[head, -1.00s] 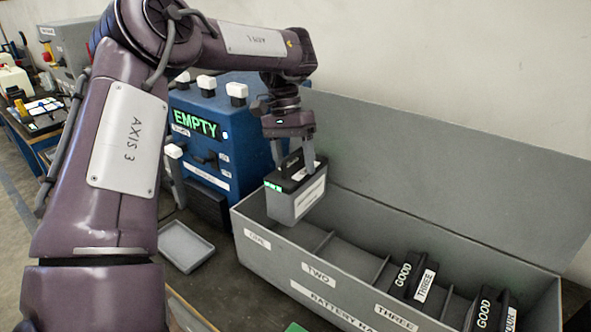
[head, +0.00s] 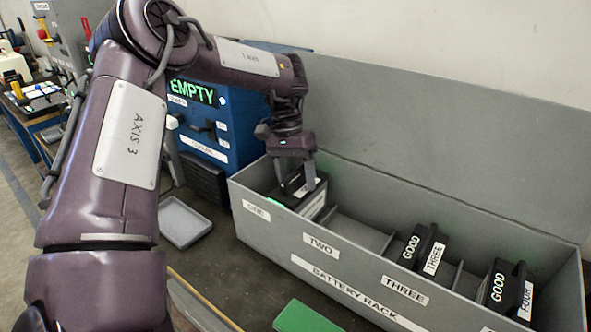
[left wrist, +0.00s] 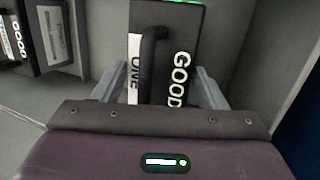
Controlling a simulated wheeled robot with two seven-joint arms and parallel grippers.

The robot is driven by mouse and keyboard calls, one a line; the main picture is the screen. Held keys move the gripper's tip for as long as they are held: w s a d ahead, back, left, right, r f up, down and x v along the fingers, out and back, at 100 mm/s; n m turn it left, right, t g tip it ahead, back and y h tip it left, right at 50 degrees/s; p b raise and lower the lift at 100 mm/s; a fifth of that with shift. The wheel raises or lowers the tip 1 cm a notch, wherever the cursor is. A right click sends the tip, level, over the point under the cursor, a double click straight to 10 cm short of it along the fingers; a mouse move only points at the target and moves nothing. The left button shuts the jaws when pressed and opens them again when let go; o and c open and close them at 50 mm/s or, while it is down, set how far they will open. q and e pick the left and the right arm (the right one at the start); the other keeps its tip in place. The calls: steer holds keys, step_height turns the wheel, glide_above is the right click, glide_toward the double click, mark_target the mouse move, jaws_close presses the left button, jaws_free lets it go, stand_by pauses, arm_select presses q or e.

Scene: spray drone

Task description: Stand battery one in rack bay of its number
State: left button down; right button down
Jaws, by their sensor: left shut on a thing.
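Battery one (head: 299,191) is a dark-topped grey block with a handle. In the left wrist view its top (left wrist: 170,50) reads ONE and GOOD. My left gripper (head: 297,180) is shut on its handle end and holds it inside the bay marked ONE of the grey battery rack (head: 334,272). The battery looks upright, its lower part hidden by the rack's front wall. I cannot tell whether it touches the bay floor. My right gripper is not in view.
Batteries three (head: 424,248) and four (head: 507,289) stand in their bays; bay two (head: 352,232) is empty. A blue EMPTY-display box (head: 205,125) stands behind left. A grey tray (head: 184,222) and a green object (head: 304,318) lie in front.

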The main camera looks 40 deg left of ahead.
mark_target(294, 182)
arm_select(q)
steer(key=shift+w+f, duration=0.1)
steer(key=shift+f, duration=1.4)
steer(key=shift+c, duration=1.3)
jaws_free()
steer(key=shift+s+f, duration=0.1)
steer(key=shift+s, duration=0.1)
steer(key=v, duration=0.7)
steer(key=shift+w, duration=0.1)
steer(key=p+v, duration=0.4)
steer(key=v, duration=0.1)
